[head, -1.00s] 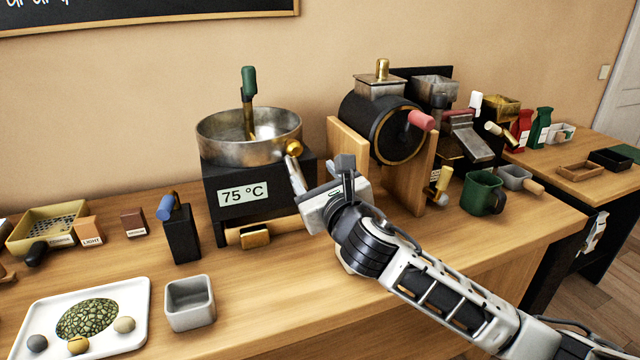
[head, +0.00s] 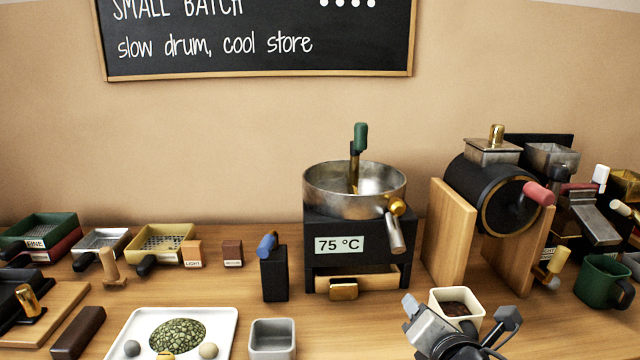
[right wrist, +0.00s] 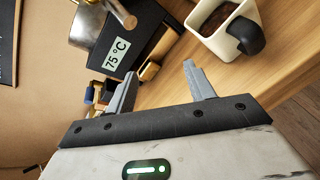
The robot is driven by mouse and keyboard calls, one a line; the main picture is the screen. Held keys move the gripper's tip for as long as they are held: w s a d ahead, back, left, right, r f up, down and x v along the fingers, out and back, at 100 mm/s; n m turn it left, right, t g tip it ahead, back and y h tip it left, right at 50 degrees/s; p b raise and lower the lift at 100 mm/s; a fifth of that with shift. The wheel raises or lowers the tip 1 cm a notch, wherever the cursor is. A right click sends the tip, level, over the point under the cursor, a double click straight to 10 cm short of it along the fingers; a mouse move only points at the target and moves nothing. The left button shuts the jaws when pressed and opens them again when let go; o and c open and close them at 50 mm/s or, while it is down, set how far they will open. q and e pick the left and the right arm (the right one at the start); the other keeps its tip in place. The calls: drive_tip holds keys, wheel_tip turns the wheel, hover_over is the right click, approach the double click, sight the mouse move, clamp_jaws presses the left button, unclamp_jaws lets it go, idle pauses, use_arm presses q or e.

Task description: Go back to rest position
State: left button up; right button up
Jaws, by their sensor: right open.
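My right gripper (head: 462,312) is open and empty at the bottom of the head view, in front of the roaster's black base. In the right wrist view its two grey fingers (right wrist: 158,84) stand apart with nothing between them. The left gripper is in no view. The silver pan (head: 355,190) sits on the black base with the 75 °C display (head: 339,245). A white cup (head: 443,294) with dark contents stands just behind my right gripper; the wrist view shows it too (right wrist: 203,22), with a black handle.
The black drum (head: 490,195) stands between wooden supports at right, with a green mug (head: 597,270) beyond. A grey square cup (head: 272,342) and a white tray (head: 225,325) lie at front left. Sieve trays (head: 160,240) line the back left.

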drive_tip(key=s+d+f+m+g, duration=0.1)
drive_tip(key=s+f+m+g, duration=0.55)
drive_tip(key=s+m, duration=0.7)
drive_tip(key=s+d+f+m+g, duration=0.1)
drive_tip(key=s+f+m+g, duration=0.3)
drive_tip(key=s+f+m, duration=0.75)
drive_tip(key=w+a+f+t+y, duration=0.3)
drive_tip(key=w+a+f+t, duration=0.1)
drive_tip(key=a+f+t, duration=0.1)
drive_tip(key=shift+w+a+t, duration=0.2)
drive_tip(key=shift+t, duration=0.55)
